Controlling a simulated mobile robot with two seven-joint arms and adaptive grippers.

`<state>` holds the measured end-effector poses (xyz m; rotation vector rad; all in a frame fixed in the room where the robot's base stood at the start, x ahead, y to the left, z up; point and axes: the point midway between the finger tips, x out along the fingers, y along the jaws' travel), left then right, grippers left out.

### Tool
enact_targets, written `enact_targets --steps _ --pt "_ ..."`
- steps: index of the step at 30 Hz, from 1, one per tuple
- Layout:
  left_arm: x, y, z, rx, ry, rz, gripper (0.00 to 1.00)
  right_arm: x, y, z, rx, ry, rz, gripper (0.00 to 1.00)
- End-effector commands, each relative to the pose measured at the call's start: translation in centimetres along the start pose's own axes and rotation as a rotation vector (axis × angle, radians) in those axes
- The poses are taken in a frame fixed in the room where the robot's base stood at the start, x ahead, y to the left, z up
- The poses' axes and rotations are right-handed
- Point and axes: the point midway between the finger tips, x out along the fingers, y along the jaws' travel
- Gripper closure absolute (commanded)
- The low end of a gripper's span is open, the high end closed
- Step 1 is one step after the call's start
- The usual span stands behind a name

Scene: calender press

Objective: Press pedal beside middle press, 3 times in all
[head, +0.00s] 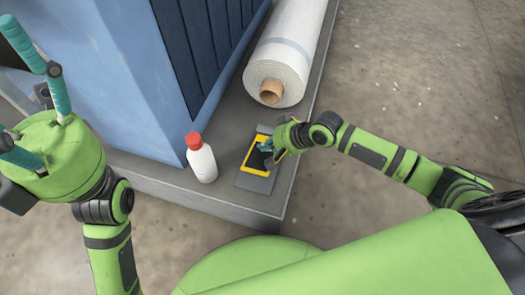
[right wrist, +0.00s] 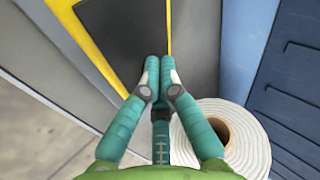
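The pedal (head: 257,158) is a black plate in a yellow frame on a grey base, lying on the grey plinth beside the blue press. It also shows at the top of the right wrist view (right wrist: 125,28). My right gripper (head: 268,146) is at the pedal's right edge in the head view. In the right wrist view its teal fingers (right wrist: 159,66) are together at the tips, with nothing held, over the near end of the black plate. I cannot tell whether they touch it. My left gripper (head: 22,80) is at the far left with fingers spread, empty, away from the pedal.
A white bottle with a red cap (head: 201,160) stands just left of the pedal. A large white roll (head: 285,60) with a brown core lies behind it on the plinth (head: 215,194). The blue press (head: 120,75) rises at the left. The floor at right is clear.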

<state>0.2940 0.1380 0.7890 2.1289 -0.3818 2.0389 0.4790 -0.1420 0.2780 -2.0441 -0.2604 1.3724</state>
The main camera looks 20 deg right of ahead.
Motion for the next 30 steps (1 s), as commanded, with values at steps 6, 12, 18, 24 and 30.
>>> enact_targets --steps 6,12,18,24,30 --pt "0.03 0.0 0.0 0.0 0.0 0.0 0.37 0.21 0.13 0.16 0.0 0.0 0.0 1.0" --pt "0.05 0.0 0.0 0.0 0.0 0.0 0.37 0.38 0.25 0.29 0.001 0.0 0.0 1.0" --pt "0.07 0.0 0.0 0.0 0.0 0.0 0.37 0.56 0.4 0.44 0.001 -0.001 0.0 1.0" --pt "0.09 0.0 0.0 0.0 0.0 0.0 0.37 0.73 0.57 0.6 0.001 -0.002 0.001 1.0" --pt "0.11 0.0 0.0 0.0 0.0 0.0 0.37 0.91 0.75 0.76 0.001 -0.003 0.003 1.0"
